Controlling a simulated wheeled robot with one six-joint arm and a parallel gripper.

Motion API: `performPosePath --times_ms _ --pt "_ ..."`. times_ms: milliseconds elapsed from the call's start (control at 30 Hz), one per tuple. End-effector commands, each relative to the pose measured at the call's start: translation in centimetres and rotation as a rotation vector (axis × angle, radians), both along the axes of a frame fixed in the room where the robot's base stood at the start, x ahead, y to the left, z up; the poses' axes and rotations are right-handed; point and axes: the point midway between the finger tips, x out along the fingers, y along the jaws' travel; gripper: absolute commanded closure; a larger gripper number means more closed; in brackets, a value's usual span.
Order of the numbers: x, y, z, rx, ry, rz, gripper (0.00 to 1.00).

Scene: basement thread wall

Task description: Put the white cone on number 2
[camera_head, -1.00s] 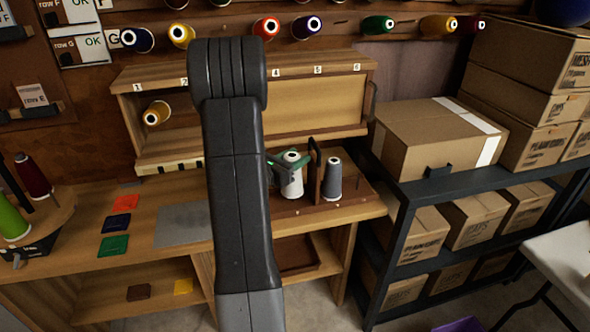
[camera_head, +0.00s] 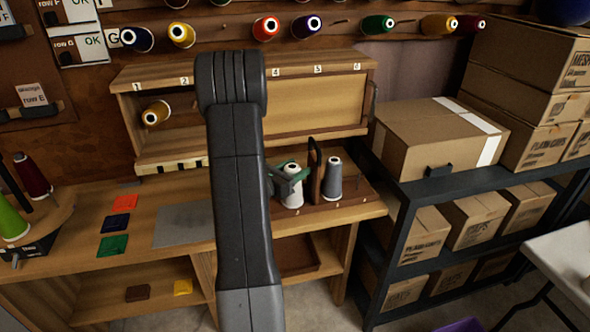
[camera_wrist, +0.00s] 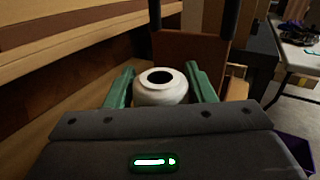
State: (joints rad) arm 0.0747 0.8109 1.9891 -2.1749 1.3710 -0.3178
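The white cone (camera_head: 292,192) stands upright low over the wooden bench, left of a brown divider. I cannot tell whether its base touches the wood. My gripper (camera_head: 291,172) has green fingers, one on each side of the cone's upper part, and looks shut on it. In the wrist view the white cone (camera_wrist: 160,87), with its dark top hole, sits between the fingertips of my gripper (camera_wrist: 161,82). Small number labels run along the upper shelf edge; the 2 (camera_head: 185,81) is near its left end. Small labels on the bench edge are too small to read.
A grey cone (camera_head: 332,180) stands just right of the brown divider (camera_head: 315,172). A yellow cone (camera_head: 156,112) lies in the upper shelf at left. A large carton (camera_head: 440,135) stands on the rack at right. A grey mat (camera_head: 183,224) lies on the bench at left.

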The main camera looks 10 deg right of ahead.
Motion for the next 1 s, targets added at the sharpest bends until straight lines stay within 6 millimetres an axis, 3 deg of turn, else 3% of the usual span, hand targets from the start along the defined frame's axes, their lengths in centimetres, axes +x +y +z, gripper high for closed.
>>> performPosePath --times_ms 167,700,1000 --pt "0.0 0.1 0.5 0.000 0.000 0.001 0.51" --pt "-4.8 7.9 0.2 0.000 0.001 0.005 0.51" --pt "-6.2 10.0 0.3 0.001 -0.001 0.001 0.51"
